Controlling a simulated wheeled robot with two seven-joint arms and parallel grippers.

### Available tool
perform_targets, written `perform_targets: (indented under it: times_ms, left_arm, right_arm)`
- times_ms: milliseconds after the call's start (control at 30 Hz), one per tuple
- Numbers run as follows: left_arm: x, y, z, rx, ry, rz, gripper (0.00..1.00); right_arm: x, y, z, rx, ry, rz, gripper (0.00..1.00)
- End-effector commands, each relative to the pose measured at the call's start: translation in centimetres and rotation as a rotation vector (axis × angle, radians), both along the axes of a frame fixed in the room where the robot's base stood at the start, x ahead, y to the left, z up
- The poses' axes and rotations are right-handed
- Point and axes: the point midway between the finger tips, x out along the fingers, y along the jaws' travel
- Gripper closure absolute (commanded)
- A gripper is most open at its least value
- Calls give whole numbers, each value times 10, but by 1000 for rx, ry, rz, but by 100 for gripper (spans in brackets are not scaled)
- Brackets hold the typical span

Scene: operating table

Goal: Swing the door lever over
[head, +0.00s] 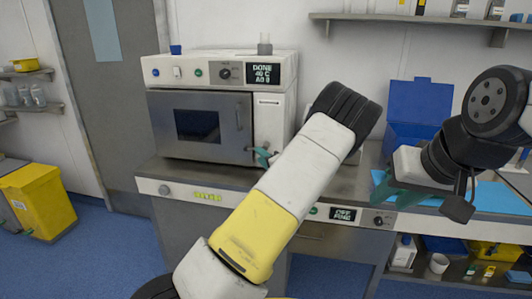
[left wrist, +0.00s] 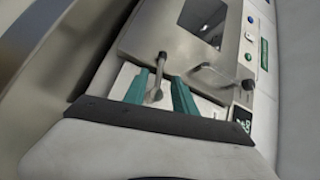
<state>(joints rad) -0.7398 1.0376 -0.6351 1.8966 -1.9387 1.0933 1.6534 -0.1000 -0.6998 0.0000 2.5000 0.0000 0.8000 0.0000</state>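A white and steel machine (head: 277,66) stands on the bench with its dark-windowed door (head: 165,130) shut. The grey door lever (left wrist: 157,77) shows in the left wrist view, hanging from a round pivot beside the door. My left gripper (left wrist: 161,92) is open, with one green finger on each side of the lever's lower end; I cannot tell if either touches. In the head view my left gripper (head: 262,157) is at the door's lower right, largely hidden by my arm, and the lever is hard to make out. My right gripper (head: 405,195) is over the right bench, apart from the machine.
A vertical bar handle (head: 239,117) is on the door's right side. A blue open box (head: 417,105) and a blue mat (head: 505,197) are on the bench at right. A yellow bin (head: 40,200) stands on the floor at left. A wall shelf (head: 420,19) is above.

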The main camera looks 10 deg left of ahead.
Motion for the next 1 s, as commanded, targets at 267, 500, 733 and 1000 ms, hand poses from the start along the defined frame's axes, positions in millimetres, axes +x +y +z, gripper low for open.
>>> perform_targets:
  times_ms: [267, 500, 733, 1000]
  left_arm:
    - [30, 28, 1, 0, 0, 2, 67]
    - [37, 34, 1, -1, 1, 1, 67]
    - [37, 34, 1, -1, 1, 2, 81]
    - [37, 34, 1, -1, 1, 2, 100]
  right_arm:
    - [0, 0, 0, 0, 0, 0, 64]
    - [0, 0, 0, 0, 0, 0, 64]
    - [0, 0, 0, 0, 0, 0, 64]
    - [0, 0, 0, 0, 0, 0, 64]
